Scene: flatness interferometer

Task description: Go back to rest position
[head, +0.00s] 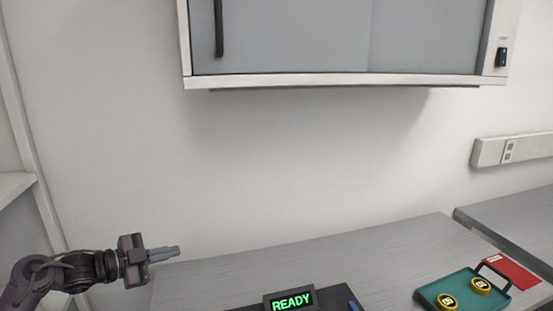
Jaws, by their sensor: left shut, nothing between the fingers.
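My left gripper (163,254) is at the lower left of the head view, with its arm coming in from the left edge. Its fingers are together and empty, and point right. It is in the air near the left end of the grey bench (375,247). My right gripper is not in view.
A dark device with a green READY display (291,301) stands at the bench's front. A teal tray (432,295) with two yellow-rimmed round pieces (480,286) is at the right, beside a red card (512,270). A wall cabinet (300,40) hangs above. The bench's middle is clear.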

